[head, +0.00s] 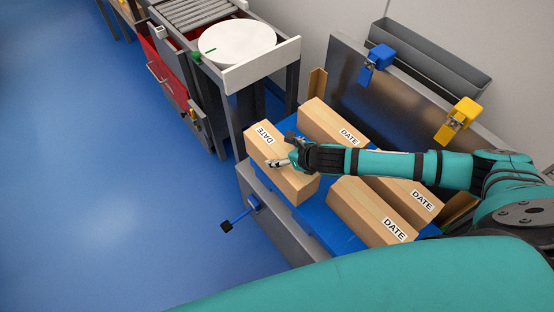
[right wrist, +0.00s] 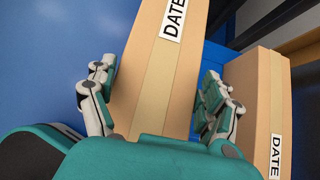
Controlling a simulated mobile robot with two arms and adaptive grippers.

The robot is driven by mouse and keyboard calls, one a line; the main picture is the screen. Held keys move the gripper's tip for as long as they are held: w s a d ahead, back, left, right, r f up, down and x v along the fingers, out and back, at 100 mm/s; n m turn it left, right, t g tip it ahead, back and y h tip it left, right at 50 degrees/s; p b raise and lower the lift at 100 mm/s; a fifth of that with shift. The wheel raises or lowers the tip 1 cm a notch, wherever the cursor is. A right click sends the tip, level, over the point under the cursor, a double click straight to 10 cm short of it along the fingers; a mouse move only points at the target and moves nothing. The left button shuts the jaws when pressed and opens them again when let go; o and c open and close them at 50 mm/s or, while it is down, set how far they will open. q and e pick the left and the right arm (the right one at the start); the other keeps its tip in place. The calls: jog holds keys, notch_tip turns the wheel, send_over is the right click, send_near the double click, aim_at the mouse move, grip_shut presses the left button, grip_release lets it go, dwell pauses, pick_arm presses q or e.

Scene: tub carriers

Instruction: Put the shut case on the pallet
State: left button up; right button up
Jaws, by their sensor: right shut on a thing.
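A long cardboard case (head: 292,184) with a DATE label, its top shut, is at the near left corner of the blue pallet (head: 322,222). My right gripper (head: 280,162) is shut on it from above. In the right wrist view the fingers (right wrist: 156,88) lie on both sides of this case (right wrist: 150,62). I cannot tell whether its underside touches the pallet. Other DATE cases lie on the pallet: one at the back left (head: 330,122), one at the back right (head: 402,198), one at the front right (head: 362,212). My left gripper is not in view.
Behind the pallet stands a dark panel (head: 375,92) with a blue clamp (head: 378,58) and a yellow clamp (head: 460,115). A round white turntable (head: 237,43) and roller conveyor (head: 195,12) are at the upper left. A blue-handled lever (head: 238,217) sticks out leftward. The blue floor is clear.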

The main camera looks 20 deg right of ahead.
jog(key=w+d, duration=0.3)
jog(key=d, duration=0.5)
jog(key=shift+w+d+f+p, duration=0.2)
jog(key=shift+w+d+p, duration=0.1)
jog(key=shift+w+p, duration=0.05)
jog(key=shift+w+d+f, duration=0.1)
jog(key=shift+d+f, duration=0.1)
jog(key=shift+f, duration=0.55)
jog(key=shift+d+f, duration=0.15)
jog(key=shift+f, duration=0.9)
jog(key=o, duration=1.5)
jog(key=shift+s+f, duration=0.2)
jog(key=shift+f, duration=0.05)
jog(key=shift+o, duration=0.2)
jog(key=shift+r, duration=0.1)
jog(key=v, duration=1.2)
jog(key=shift+p, duration=0.3)
jog(key=shift+w, duration=0.1)
